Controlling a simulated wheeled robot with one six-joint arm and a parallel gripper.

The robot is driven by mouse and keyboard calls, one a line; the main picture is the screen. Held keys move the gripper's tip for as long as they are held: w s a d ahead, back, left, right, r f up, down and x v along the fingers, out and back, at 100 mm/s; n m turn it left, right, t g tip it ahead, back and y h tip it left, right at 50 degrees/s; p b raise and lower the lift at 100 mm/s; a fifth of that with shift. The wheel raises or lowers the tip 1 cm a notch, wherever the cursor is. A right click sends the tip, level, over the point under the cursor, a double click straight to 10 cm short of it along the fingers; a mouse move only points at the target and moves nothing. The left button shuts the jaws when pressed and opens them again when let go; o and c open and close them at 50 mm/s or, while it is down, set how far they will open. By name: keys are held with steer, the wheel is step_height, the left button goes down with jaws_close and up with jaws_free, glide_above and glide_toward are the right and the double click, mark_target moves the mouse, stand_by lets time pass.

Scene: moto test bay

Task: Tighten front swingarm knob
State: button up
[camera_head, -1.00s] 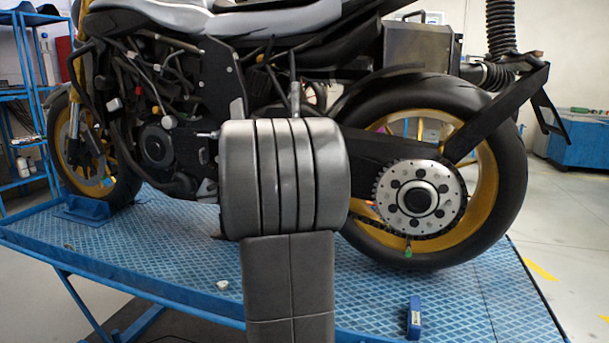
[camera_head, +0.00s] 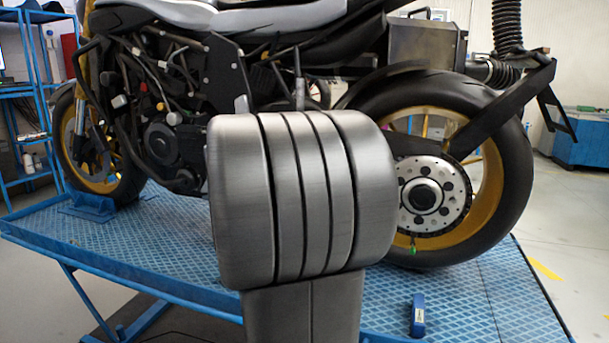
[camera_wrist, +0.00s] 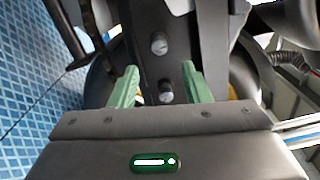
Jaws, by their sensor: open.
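In the wrist view my gripper (camera_wrist: 159,68) is open, with two green fingers spread apart and nothing gripped. Two round grey knobs show on a dark part ahead of it. The upper knob (camera_wrist: 159,43) is lighter and lies just beyond the fingertips. The lower knob (camera_wrist: 165,90) is darker and appears between the fingers, close to the palm edge. I cannot tell how far either is in depth, or surely which is the front swingarm knob. In the head view my arm hides the gripper and much of the swingarm area of the motorcycle (camera_head: 180,140).
The motorcycle stands on a blue patterned lift platform (camera_head: 150,235). Its rear wheel (camera_head: 510,180) is right of my arm. Blue shelving (camera_head: 35,110) stands at left, a blue bin (camera_head: 592,138) at far right.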

steer(key=v, duration=0.5)
steer(key=x, duration=1.3)
steer(key=shift+w+d, duration=0.15)
steer(key=shift+w, duration=0.2)
steer(key=shift+r+n+p, duration=0.1)
steer(key=shift+n+p, duration=8)
steer(key=shift+n, duration=1.1)
